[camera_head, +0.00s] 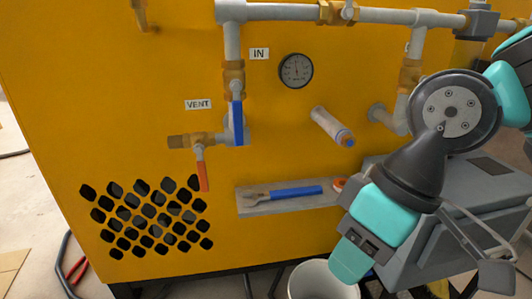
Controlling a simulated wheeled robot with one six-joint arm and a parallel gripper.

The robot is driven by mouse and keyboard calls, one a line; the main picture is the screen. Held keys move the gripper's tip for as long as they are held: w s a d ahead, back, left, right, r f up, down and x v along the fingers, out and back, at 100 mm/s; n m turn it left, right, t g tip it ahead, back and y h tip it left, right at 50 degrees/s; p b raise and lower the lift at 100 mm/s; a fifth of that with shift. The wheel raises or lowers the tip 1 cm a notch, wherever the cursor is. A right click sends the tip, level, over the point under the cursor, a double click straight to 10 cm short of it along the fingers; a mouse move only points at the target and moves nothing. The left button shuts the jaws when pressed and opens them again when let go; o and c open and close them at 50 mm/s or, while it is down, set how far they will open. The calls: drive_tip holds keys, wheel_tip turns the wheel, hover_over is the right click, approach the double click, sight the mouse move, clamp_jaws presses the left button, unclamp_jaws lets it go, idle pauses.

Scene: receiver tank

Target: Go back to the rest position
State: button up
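My arm comes in from the right edge, with a round grey joint and teal and dark links. Its lower teal part hangs in front of the grey box, to the right of the grey ledge (260,205). I cannot make out the gripper's fingertips, so I cannot tell whether it is open or shut, or whether it holds anything. The yellow tank panel (240,175) stands in front of me. An adjustable wrench with a blue handle (295,191) lies on the ledge. An orange ring-like thing (340,184) is at the ledge's right end, partly hidden by my arm.
Pipes cross the panel's top, with a blue-handled valve (236,122) under the IN label and an orange-handled vent valve (202,170). A gauge (296,71) and a capped stub pipe (332,127) stand out. A white bucket (315,280) and a grey box (468,205) stand below.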

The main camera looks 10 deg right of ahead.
wheel_tip(320, 180, up, 47)
drive_tip(key=p, duration=4.5)
drive_tip(key=shift+r, duration=0.1)
